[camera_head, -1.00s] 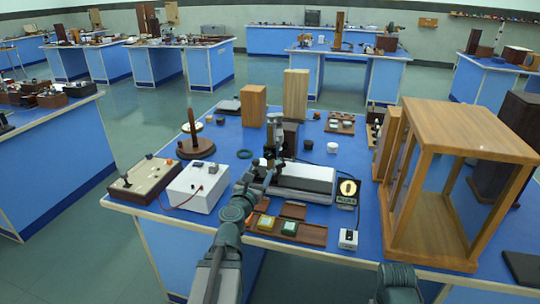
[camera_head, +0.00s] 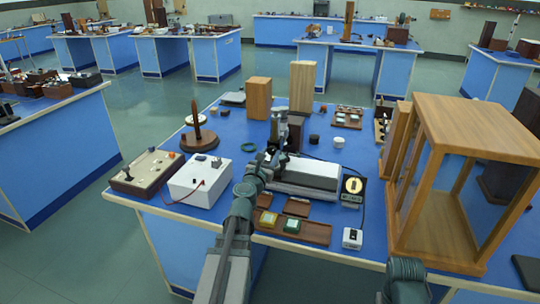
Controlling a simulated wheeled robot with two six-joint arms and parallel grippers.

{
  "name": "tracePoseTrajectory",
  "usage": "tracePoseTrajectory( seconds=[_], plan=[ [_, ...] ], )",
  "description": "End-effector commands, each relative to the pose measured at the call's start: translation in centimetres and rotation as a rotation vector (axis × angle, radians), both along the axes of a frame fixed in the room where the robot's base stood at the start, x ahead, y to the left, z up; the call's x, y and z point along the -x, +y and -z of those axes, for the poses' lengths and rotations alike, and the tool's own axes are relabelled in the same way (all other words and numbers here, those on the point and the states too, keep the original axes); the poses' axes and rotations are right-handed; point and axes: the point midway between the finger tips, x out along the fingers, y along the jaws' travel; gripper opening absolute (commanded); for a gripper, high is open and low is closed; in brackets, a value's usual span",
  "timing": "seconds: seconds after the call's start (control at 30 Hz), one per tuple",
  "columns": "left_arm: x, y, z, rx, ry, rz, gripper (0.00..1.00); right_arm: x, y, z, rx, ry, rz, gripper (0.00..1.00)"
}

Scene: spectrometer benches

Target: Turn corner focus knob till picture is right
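A long instrument with a pale top (camera_head: 308,174) and a dark upright part at its left end sits mid-bench. A small dark panel (camera_head: 352,189) at its right shows a round yellow picture with a dark figure and small unreadable lettering below. My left gripper (camera_head: 272,157) is at the instrument's left end, by the upright part. Its fingers blend into the dark parts, so I cannot tell whether they touch a knob or are open. The focus knob cannot be made out. Part of my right arm shows at the bottom edge; its gripper is not visible.
A wooden glass-sided case (camera_head: 468,134) stands at the right. A white box (camera_head: 200,183) and a switch panel (camera_head: 147,173) are at the left. Wooden blocks (camera_head: 257,99) stand behind. A brown tray (camera_head: 318,232) and a small white box (camera_head: 352,239) lie in front.

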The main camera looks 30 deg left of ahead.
Motion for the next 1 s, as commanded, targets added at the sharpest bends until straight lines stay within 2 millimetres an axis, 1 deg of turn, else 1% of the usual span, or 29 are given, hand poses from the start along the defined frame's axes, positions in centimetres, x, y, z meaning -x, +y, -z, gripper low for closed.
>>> tracePoseTrajectory(
  seconds=[0.03,0.17,0.2,0.23,0.47,0.67,1.0],
  plan=[
    [0.00,0.00,0.00,0.000,0.000,0.000,0.32,0.00,0.00,0.00,0.000,0.000,0.000,0.00],
    [0.01,-0.01,0.00,0.000,0.000,0.000,0.09,0.00,0.00,0.00,0.000,0.000,0.000,0.00],
    [0.01,-0.01,0.00,0.000,0.000,0.000,0.02,0.00,0.00,0.00,0.000,0.000,0.000,0.00],
    [0.01,0.00,0.00,0.000,0.000,0.000,0.00,0.00,0.00,0.00,0.000,0.000,0.000,0.00],
    [0.01,0.00,0.00,-0.010,0.002,0.000,0.00,0.00,0.00,0.00,0.000,0.000,0.000,0.00],
    [0.02,0.00,0.00,-0.082,0.020,0.000,0.00,0.00,0.00,0.00,0.000,0.000,0.000,0.00],
    [0.04,0.02,0.00,-0.362,0.087,0.001,0.00,0.00,0.00,-0.01,0.000,0.000,0.000,0.00]
  ],
)
